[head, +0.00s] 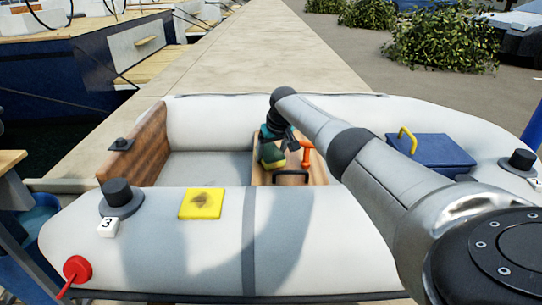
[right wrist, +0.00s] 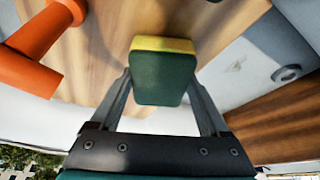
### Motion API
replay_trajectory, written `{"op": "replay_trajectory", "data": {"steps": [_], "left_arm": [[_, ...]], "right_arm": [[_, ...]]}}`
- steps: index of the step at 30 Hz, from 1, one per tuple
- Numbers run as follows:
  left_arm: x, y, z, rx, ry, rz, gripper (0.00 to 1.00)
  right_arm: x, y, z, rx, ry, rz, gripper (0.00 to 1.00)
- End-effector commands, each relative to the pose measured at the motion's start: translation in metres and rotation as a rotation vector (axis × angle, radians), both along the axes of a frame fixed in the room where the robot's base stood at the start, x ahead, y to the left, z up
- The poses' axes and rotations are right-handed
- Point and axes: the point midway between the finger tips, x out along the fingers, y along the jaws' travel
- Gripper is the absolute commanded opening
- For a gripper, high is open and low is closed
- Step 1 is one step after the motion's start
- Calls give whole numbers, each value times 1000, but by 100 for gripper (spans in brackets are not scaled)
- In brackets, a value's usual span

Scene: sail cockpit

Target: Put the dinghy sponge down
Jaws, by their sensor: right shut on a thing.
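The dinghy sponge, a green and yellow block, shows between the fingers of my right gripper (head: 270,142) in the head view (head: 271,157). In the right wrist view the sponge (right wrist: 164,78) sits between the two fingertips (right wrist: 161,90), green face toward the camera and yellow edge beyond. The gripper is shut on it over the wooden thwart (head: 262,176) of the inflatable dinghy. I cannot tell whether the sponge touches the wood. My left gripper is not in view.
An orange T-shaped thing (head: 306,152) stands on the wood right of the sponge; it also shows in the right wrist view (right wrist: 45,45). A blue box (head: 430,149) with a yellow handle is at right. The dinghy floor (head: 207,169) left of the thwart is clear.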

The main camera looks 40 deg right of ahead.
Motion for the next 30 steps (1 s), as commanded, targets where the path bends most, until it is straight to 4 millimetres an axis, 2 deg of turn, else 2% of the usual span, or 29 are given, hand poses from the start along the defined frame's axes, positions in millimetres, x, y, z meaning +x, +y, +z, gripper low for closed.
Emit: {"op": "replay_trajectory", "data": {"steps": [15, 16, 21, 30], "left_arm": [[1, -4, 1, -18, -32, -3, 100], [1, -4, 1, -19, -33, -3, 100], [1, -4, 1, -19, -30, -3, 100], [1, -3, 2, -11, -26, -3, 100]], "right_arm": [[0, 0, -6, 2, 1, -1, 35], [0, 0, -6, 1, 0, -1, 83], [0, 0, -5, 1, 0, 0, 100], [0, 0, -3, 0, -1, 0, 100]]}}
